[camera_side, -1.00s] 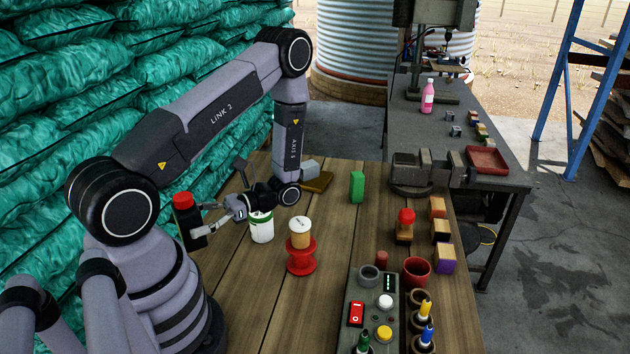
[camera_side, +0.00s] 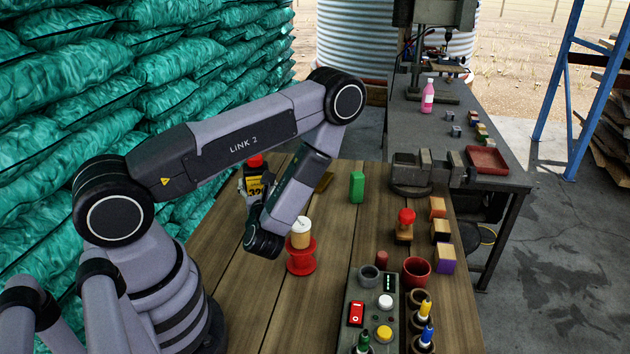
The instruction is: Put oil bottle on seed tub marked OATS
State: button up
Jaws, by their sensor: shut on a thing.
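The oil bottle (camera_side: 257,181) is dark, with a red cap and a yellow label bearing dark figures. It is upright behind my forearm, and its lower part is hidden. My gripper (camera_side: 248,192) is shut on the bottle at its left side; the wrist link covers much of the grip. A tan tub with a white lid (camera_side: 300,236) stands on a red spool, right of my wrist; its lettering is too small to read. A white tub with a green rim, seen earlier left of the spool, is now hidden behind my arm. I cannot read OATS anywhere.
A red-topped stamp (camera_side: 405,224), several wooden blocks, a red cup (camera_side: 416,271) and a control box (camera_side: 371,312) fill the right side. Green sacks (camera_side: 60,130) are stacked along the left. The front left tabletop is clear.

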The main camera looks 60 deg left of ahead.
jog(key=shift+f, duration=1.8)
jog(key=shift+f, duration=0.15)
jog(key=o, duration=1.2)
jog(key=shift+o, duration=0.2)
